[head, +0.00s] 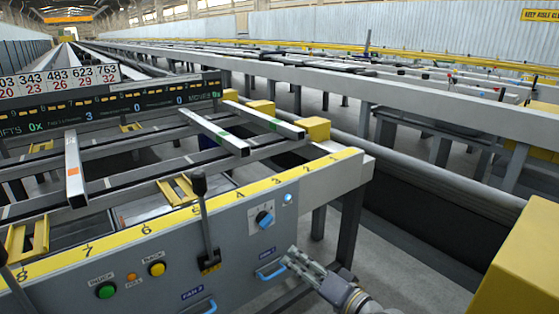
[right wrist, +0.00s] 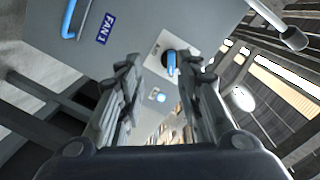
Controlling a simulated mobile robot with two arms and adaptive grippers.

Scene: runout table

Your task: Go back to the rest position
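My right gripper (head: 293,258) is low in front of the grey control panel (head: 235,238), just right of the blue FAN 1 handle (head: 270,271). In the right wrist view its two fingers (right wrist: 163,75) stand apart with nothing between them. The FAN 1 handle (right wrist: 74,18) lies left of the fingers there, apart from them. The blue selector knob (right wrist: 171,62) shows beyond the fingertips, and in the head view it is above the gripper (head: 264,218). My left gripper is not in view.
A black lever (head: 204,215) stands up from the panel. Green (head: 106,290) and yellow (head: 157,269) buttons sit to its left. Metal bars (head: 212,130) lie across the table above. A yellow block (head: 520,265) is at the right. Floor shows between the panel and that block.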

